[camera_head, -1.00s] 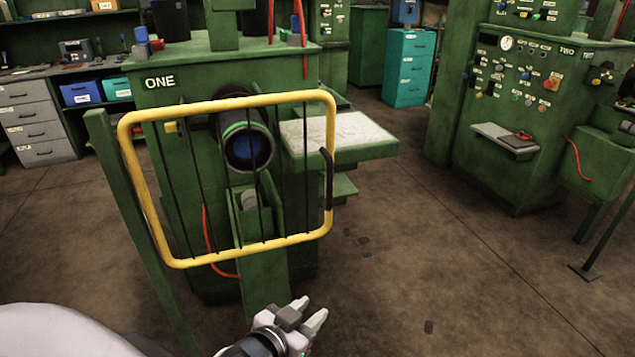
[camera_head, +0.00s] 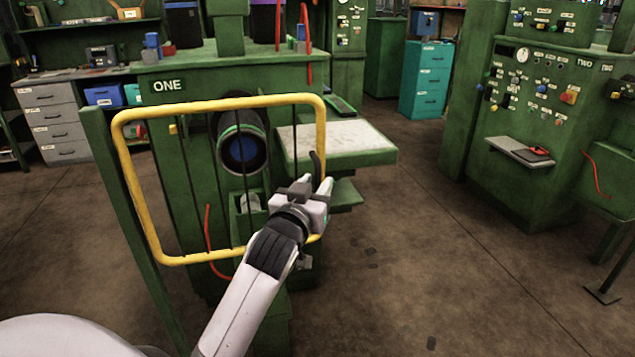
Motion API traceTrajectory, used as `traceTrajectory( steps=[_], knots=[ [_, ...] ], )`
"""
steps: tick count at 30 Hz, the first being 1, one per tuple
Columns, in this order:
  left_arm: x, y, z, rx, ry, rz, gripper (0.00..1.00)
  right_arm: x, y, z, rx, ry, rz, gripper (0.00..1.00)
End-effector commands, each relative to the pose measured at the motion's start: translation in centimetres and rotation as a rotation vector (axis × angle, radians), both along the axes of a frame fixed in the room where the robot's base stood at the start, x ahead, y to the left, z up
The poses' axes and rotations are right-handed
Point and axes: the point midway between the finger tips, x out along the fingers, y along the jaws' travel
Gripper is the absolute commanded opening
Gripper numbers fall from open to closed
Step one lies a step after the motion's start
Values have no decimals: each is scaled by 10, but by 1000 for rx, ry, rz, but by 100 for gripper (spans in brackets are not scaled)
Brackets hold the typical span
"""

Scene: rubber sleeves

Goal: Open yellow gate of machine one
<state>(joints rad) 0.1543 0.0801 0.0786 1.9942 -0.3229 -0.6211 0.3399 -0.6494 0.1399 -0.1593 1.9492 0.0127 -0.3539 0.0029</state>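The yellow gate (camera_head: 222,103) stands across the front of green machine one, marked by the ONE sign (camera_head: 169,85). It is a yellow tube frame with thin dark vertical bars, and its left side is by a green post (camera_head: 128,215). Its black handle (camera_head: 317,163) is on the right side; only the upper part shows above my gripper. My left gripper (camera_head: 317,187) is at the handle, its fingers pointing up and apart. I cannot tell whether the handle lies between the fingers or whether they touch it. My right gripper is not in view.
A green shelf with a pale top (camera_head: 335,140) juts out right of the gate. Machine two (camera_head: 545,120) stands at the right. A teal cabinet (camera_head: 426,80) and grey drawers (camera_head: 57,122) are at the back. The floor (camera_head: 400,240) between the machines is clear.

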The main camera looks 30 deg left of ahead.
Motion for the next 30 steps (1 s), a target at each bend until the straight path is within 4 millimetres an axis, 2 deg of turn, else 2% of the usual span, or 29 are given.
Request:
traceTrajectory(
  steps=[5, 14, 15, 18, 30],
  knots=[
    [12, 3, 0, 0, 0, -1, 35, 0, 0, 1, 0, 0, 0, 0],
    [13, 4, 0, 0, 0, -1, 35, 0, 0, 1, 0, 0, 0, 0],
    [13, 4, 0, 0, 0, -1, 28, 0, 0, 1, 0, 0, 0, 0],
    [13, 4, 0, 0, 0, -1, 0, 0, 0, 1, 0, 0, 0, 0],
    [16, 0, 0, 1, 2, -16, 0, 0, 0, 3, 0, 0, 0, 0]
  ],
)
